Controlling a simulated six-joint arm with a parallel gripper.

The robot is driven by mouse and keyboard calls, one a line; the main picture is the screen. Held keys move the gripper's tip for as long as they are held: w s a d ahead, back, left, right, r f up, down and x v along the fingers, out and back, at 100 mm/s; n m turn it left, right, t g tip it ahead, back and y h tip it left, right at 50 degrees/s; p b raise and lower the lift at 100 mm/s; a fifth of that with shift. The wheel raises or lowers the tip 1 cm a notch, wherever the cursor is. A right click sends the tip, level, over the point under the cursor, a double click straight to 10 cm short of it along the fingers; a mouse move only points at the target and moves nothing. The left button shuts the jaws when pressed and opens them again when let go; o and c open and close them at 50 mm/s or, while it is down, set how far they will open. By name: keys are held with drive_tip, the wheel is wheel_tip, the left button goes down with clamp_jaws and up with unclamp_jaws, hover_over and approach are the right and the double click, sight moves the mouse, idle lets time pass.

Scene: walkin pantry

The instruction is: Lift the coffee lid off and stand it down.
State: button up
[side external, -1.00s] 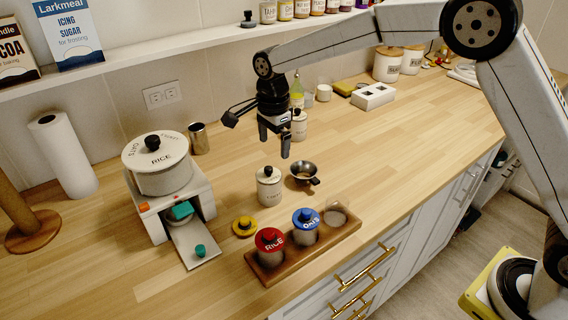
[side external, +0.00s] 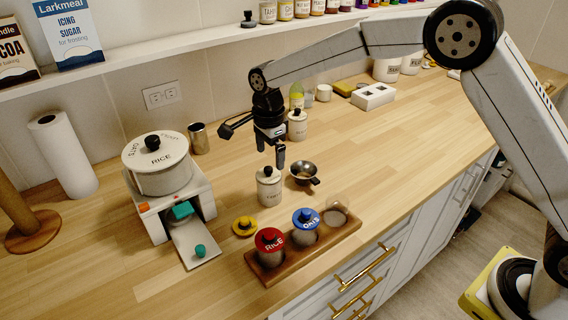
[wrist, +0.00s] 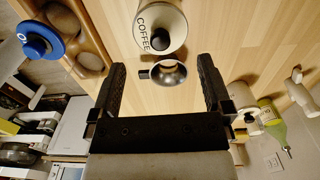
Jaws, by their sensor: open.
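The coffee canister (side external: 269,190) is a cream pot standing upright on the wooden worktop. Its cream lid (wrist: 172,17) with a black knob (wrist: 160,39) is on it, and COFFEE reads clearly in the wrist view. My gripper (side external: 271,158) is open and empty, pointing down above the canister's lid in the side view. In the wrist view the gripper (wrist: 160,66) has its fingers apart, and the knob lies just beyond the fingertips, between their lines. I cannot tell the exact gap above the knob.
A small dark metal strainer or cup (side external: 304,173) stands close right of the canister. A wooden rack (side external: 333,245) holds jars with red and blue lids in front.

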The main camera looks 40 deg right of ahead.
sight(268, 168)
drive_tip(key=shift+a+f, duration=0.15)
drive_tip(key=shift+f, duration=1.05)
drive_tip(key=shift+a+f, duration=0.1)
drive_tip(key=shift+f, duration=1.1)
drive_tip(key=c, duration=0.9)
drive_tip(key=shift+r, duration=0.15)
